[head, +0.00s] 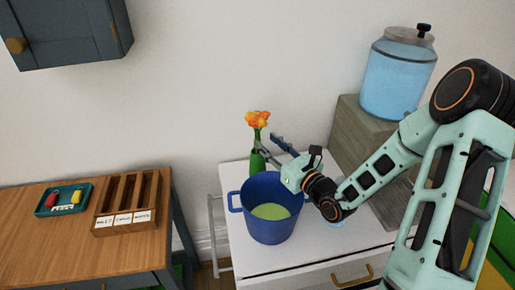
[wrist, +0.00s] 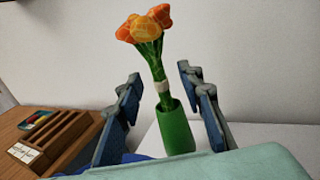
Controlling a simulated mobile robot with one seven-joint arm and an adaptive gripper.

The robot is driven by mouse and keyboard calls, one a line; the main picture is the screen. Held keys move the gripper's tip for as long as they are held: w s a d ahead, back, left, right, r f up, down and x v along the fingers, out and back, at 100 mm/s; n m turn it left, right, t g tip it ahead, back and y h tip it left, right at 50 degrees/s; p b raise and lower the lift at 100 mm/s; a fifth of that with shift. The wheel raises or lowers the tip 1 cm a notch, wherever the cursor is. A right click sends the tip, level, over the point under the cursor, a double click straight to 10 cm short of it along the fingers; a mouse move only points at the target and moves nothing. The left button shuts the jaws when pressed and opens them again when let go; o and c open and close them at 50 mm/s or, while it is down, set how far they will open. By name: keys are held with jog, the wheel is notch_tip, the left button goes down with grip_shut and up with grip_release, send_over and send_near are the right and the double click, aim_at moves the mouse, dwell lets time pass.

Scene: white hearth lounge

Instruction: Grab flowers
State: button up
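The flowers (head: 257,120) are orange blooms on green stems, upright in a green vase (head: 257,160) at the back of the white cabinet top. In the wrist view the flowers (wrist: 146,24) show a pale band around the stems, above the green vase (wrist: 174,130). My gripper (head: 268,146) is near the flowers, behind and above a blue pot. In the wrist view my gripper (wrist: 158,84) is open, with one blue finger on each side of the stems and vase. No contact with the stems shows. The vase's lower part is partly hidden by the pot in the head view.
The blue pot (head: 251,223) with green contents stands in front of the vase. A blue drink dispenser (head: 398,78) stands on a wooden box at the right. A wooden table (head: 60,258) at the left holds a teal tray (head: 41,209) and a slotted wooden organizer (head: 152,207).

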aim_at(259, 135)
jog(key=x, duration=0.4)
jog(key=shift+a+r+p, duration=0.3)
jog(key=shift+a+r, duration=0.05)
jog(key=shift+r, duration=0.05)
jog(key=shift+w+a, duration=0.25)
jog(key=shift+w, duration=0.25)
grip_shut()
